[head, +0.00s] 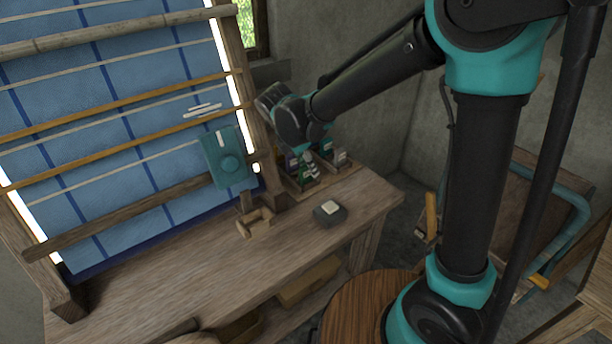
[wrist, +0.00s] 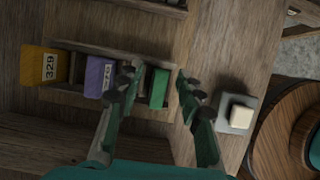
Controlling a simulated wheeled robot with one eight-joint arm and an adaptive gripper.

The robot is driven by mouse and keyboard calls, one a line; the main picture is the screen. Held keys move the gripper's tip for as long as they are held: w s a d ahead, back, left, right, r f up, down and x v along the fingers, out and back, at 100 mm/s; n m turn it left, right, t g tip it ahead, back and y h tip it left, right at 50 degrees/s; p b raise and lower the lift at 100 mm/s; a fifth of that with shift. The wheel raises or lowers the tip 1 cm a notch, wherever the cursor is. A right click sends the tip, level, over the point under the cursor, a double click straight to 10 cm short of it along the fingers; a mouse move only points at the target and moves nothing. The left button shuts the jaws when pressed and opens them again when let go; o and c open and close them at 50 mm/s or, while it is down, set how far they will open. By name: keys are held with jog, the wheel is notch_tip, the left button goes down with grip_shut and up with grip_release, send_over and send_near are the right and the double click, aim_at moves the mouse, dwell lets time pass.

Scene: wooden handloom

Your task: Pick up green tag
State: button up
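The green tag (wrist: 159,88) stands in a slot of a wooden rack (wrist: 130,57) in the wrist view. My gripper (wrist: 155,79) is open, with one finger on each side of the green tag. I cannot tell whether either finger touches it. The left finger lies between the green tag and a purple tag (wrist: 96,77) and partly covers the purple tag's number. In the head view my gripper (head: 307,166) is low over the rack, and the green tag cannot be clearly made out there.
A yellow tag (wrist: 41,66) marked 329 is at the rack's left end. A grey block with a cream button (wrist: 238,114) sits on the bench right of the rack; it also shows in the head view (head: 329,213). The loom's blue cloth (head: 120,120) rises behind the bench.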

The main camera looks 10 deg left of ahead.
jog(key=shift+f, duration=0.15)
grip_shut()
dwell(0.4)
